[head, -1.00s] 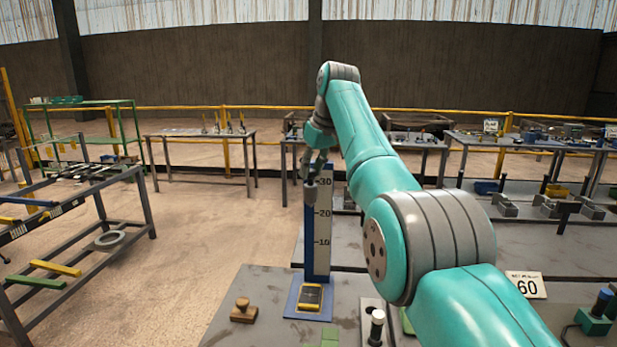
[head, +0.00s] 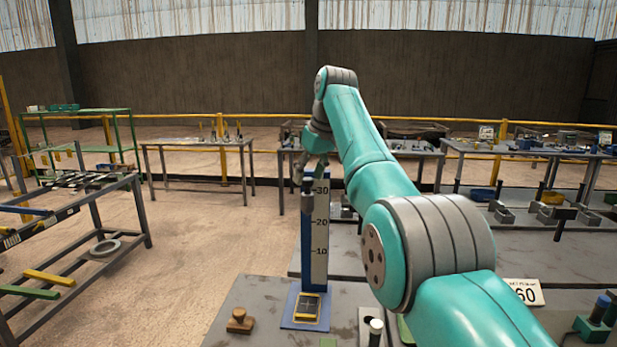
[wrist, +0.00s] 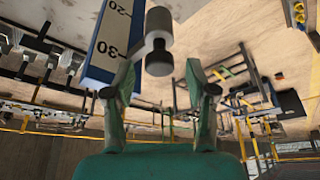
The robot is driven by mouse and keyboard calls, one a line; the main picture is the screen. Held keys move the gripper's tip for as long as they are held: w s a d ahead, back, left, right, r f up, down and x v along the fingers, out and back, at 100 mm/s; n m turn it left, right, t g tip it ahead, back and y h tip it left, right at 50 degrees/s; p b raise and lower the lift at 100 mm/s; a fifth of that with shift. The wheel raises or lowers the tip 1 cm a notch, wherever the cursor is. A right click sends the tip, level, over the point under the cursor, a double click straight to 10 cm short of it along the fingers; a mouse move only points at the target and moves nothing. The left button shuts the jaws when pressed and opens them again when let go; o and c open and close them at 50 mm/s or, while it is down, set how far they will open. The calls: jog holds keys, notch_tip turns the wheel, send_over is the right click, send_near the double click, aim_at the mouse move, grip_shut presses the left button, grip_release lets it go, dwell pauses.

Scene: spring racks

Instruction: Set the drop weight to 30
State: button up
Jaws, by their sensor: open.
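The drop tower's upright scale (head: 315,235) stands on a blue base, marked 10, 20 and 30 from bottom to top. It also shows inverted in the wrist view (wrist: 110,45), with 30 nearest my gripper. The drop weight (wrist: 158,22), a grey cylinder with a thin neck and dark round knob, is beside the scale in the wrist view. My gripper (wrist: 162,72) is open, its fingers on either side of the knob with visible gaps.
A yellow-edged pad (head: 307,307) lies on the tower's base. A wooden stamp-like block (head: 240,321) stands left of it on the grey table. A shelf rack (head: 75,225) is at far left, with open floor between.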

jog(key=v, duration=1.1)
